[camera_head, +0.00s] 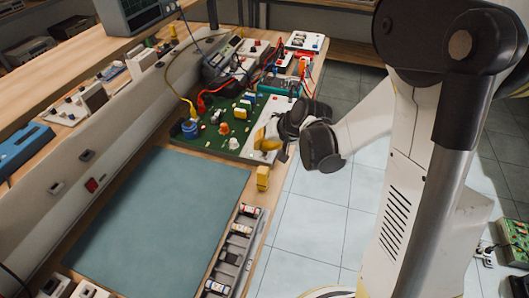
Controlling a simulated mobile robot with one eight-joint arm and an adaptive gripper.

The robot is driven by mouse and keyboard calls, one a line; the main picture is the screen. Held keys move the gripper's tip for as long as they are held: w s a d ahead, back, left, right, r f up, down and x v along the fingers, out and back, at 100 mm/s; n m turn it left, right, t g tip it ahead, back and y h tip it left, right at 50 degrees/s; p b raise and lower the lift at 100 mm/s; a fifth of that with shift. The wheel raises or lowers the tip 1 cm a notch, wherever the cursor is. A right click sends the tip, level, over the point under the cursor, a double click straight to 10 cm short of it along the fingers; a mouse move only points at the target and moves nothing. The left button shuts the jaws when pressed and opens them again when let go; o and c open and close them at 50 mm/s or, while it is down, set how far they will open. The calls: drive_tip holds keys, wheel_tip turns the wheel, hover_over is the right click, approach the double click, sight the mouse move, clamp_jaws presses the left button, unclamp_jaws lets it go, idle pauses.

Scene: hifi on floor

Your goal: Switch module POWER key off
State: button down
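A green circuit board module (225,125) with knobs, coloured parts and plugged wires lies on the bench. Its labels are too small to read, so I cannot tell which key is POWER. A red rocker-like switch (91,185) sits in the grey panel along the bench's left. My arm comes in from the right, and its dark end joints hang at the board's right edge. My gripper (275,139) appears to be at that edge, by a yellow part; its fingers are not clear and I cannot tell whether it touches anything.
A blue-green mat (165,220) covers the near bench. A grey tray (235,250) of small parts and a yellow block (263,178) stand right of it. Meters and cables crowd the board's far side. Another green module (510,240) rests at lower right, and tiled floor (310,220) is open.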

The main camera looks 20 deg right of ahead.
sight(261, 152)
drive_tip(key=shift+f, duration=0.1)
idle(0.3)
drive_tip(key=shift+f+b, duration=0.4)
drive_tip(key=shift+b, duration=0.1)
drive_tip(key=shift+r, duration=0.1)
drive_tip(key=shift+r+p, duration=0.35)
drive_tip(key=shift+r, duration=0.05)
drive_tip(key=shift+r+p, duration=2.35)
drive_tip(key=shift+r, duration=0.65)
